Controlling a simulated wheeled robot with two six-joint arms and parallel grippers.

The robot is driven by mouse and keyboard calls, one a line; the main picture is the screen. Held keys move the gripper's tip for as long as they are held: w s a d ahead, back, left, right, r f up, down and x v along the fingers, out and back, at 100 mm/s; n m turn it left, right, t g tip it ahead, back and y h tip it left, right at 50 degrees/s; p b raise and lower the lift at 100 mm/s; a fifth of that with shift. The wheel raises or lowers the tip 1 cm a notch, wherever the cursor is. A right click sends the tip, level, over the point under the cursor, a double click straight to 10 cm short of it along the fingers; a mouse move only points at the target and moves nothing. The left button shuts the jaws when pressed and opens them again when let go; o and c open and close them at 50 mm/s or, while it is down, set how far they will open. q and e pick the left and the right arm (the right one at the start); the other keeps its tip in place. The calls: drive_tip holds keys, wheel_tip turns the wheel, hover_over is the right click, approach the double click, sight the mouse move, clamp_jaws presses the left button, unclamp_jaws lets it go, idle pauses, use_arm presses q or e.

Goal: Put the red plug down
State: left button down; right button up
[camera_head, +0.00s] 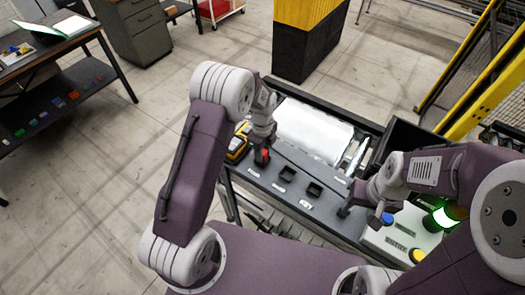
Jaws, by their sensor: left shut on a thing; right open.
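My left gripper (263,143) points down over the left end of the dark work surface (273,190) and is shut on the red plug (265,155). Only a small red part of the plug shows below the fingers. The plug is at or just above a black socket-like spot; I cannot tell whether it touches. Two black square holders (287,173) and (314,190) sit in a row to its right, and both look empty. My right gripper (346,211) is open and low near the surface's right part, apart from the plug.
A yellow tool (237,147) lies left of the plug. A white sheet-like item (312,128) lies in a tray behind. A control box (400,240) with blue and yellow buttons and a green lamp (444,217) stands at right. Small white labels line the front edge.

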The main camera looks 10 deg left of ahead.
use_arm(q)
drive_tip(key=shift+f, duration=0.2)
drive_tip(key=c, duration=1.1)
unclamp_jaws()
drive_tip(key=shift+o, duration=0.2)
drive_tip(key=shift+r, duration=0.15)
wheel_tip(320, 180, up, 11)
drive_tip(key=b, duration=0.3)
drive_tip(key=s+a+f+n, duration=0.2)
drive_tip(key=s+n, duration=0.7)
drive_tip(key=n, duration=0.2)
drive_tip(key=s+a+f+n+t, duration=0.1)
drive_tip(key=s+a+f+n, duration=0.1)
drive_tip(key=s+n, duration=0.7)
drive_tip(key=shift+a+n, duration=0.2)
drive_tip(key=shift+n, duration=1)
